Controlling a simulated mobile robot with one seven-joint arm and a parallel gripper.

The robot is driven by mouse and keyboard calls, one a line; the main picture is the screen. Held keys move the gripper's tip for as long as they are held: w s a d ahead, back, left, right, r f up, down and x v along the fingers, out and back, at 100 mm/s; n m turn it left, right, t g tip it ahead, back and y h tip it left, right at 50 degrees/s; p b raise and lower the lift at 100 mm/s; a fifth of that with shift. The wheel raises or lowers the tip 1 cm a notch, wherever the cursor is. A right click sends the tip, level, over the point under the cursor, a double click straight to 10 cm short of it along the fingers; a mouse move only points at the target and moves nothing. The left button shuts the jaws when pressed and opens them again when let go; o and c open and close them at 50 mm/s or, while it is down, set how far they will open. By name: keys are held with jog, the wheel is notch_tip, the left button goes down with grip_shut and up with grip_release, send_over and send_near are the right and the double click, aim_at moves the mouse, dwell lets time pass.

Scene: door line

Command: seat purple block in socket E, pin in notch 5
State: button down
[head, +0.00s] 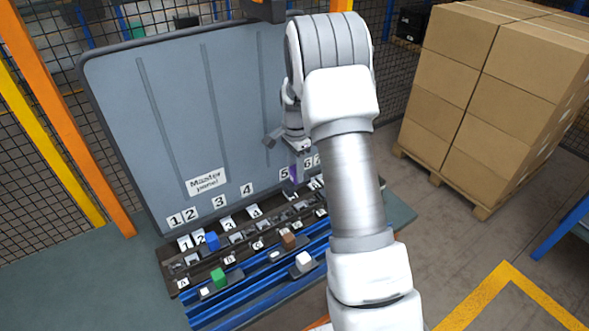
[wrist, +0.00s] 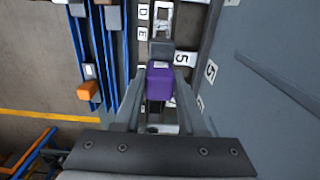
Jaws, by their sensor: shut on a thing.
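The purple block (wrist: 159,82) is between the fingers of my gripper (wrist: 158,100) in the wrist view, with a small light mark on its top. In the head view the purple block (head: 293,174) shows as a sliver below my gripper, in front of the upright panel near its 5 label. The wrist view shows the E label (wrist: 143,33) beside the dark socket rail (wrist: 163,5), and a white 5 label (wrist: 185,58) across from it. The block's underside and any pin are hidden, so I cannot tell whether it touches the rail.
A dark grey piece (wrist: 160,49) lies just beyond the purple block. The grey master panel (head: 190,110) rises behind the rail.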

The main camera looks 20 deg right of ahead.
aim_at(296, 185)
jog(key=shift+f+b, duration=1.6)
jog(key=shift+f, duration=1.45)
jog(key=shift+f+b, duration=0.3)
jog(key=shift+b, duration=0.1)
jog(key=shift+f, duration=0.1)
jog(key=shift+f+b, duration=1.5)
jog(key=shift+f, duration=0.75)
jog(key=shift+c, duration=2)
grip_release()
